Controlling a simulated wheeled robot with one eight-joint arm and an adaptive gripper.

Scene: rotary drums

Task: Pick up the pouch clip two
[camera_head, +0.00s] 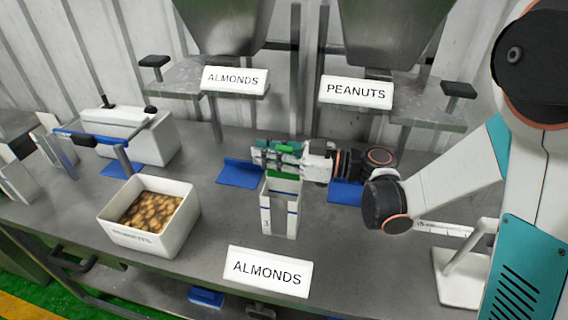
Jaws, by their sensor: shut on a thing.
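My gripper (262,153) reaches in from the right above the middle of the table, its fingers pointing left. It is shut on a green clip (287,148), which shows only in part between the fingers. The gripper is just above a white upright holder (279,213) with a blue stripe and a small dark mark. Another green patch (286,176) shows at the top of this holder, below the fingers. I cannot tell whether it is part of the held clip or a separate thing, nor read any number on the clip.
A white bin (185,221) with brown nuts stands at the left, near a white sealer-like machine (150,135). Blue trays (240,173) lie behind the holder. An ALMONDS sign (268,272) stands in front. Hoppers with ALMONDS and PEANUTS signs (356,92) stand behind.

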